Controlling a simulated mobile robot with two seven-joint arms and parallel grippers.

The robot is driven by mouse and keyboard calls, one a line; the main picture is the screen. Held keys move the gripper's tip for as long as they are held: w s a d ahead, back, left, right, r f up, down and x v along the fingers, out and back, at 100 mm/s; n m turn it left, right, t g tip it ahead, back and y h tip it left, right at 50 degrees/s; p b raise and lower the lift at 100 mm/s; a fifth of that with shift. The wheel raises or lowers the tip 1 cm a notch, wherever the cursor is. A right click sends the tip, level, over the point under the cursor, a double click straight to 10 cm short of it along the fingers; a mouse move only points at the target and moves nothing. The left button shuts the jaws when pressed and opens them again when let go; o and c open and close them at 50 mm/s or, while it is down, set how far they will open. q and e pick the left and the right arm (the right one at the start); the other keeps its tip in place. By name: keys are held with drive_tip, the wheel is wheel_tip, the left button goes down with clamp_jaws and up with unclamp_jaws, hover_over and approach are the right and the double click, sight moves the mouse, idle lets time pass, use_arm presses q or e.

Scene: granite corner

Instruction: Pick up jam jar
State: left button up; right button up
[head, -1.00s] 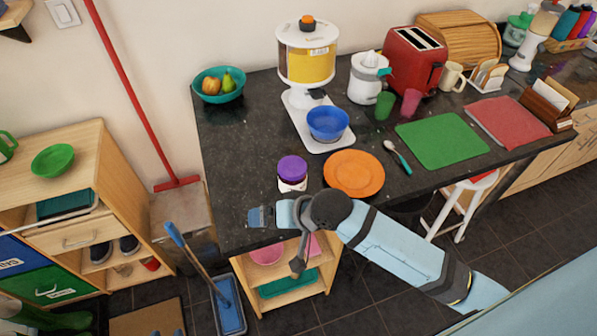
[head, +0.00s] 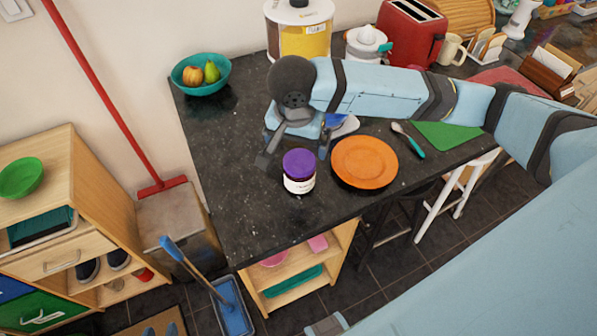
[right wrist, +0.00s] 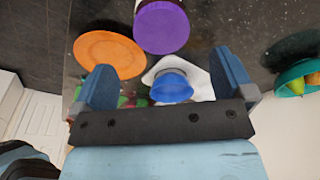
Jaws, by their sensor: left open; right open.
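The jam jar (head: 299,182) has a purple lid and a pale label and stands upright on the dark counter (head: 240,215), left of the orange plate (head: 365,162). My right gripper (head: 293,156) reaches over the counter from the right. It is open, just behind the jar, with its fingers pointing down toward it and nothing between them. In the right wrist view the jar (right wrist: 162,27) is at the top, beyond the open fingers (right wrist: 164,62), apart from them. My left gripper is not in view.
A blue bowl (right wrist: 171,86) on a white base is partly hidden behind my right gripper. A teal fruit bowl (head: 201,85) stands back left. A spoon (head: 408,141) and green mat (head: 447,134) lie right of the plate. The counter left of the jar is clear.

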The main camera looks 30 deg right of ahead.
sight(300, 160)
drive_tip(key=f, duration=0.3)
drive_tip(key=w+d+f, duration=0.1)
drive_tip(key=f, duration=0.6)
drive_tip(key=shift+w+d, duration=0.15)
drive_tip(key=c, duration=1)
drive_tip(key=shift+c, duration=0.4)
drive_tip(key=shift+r, duration=0.2)
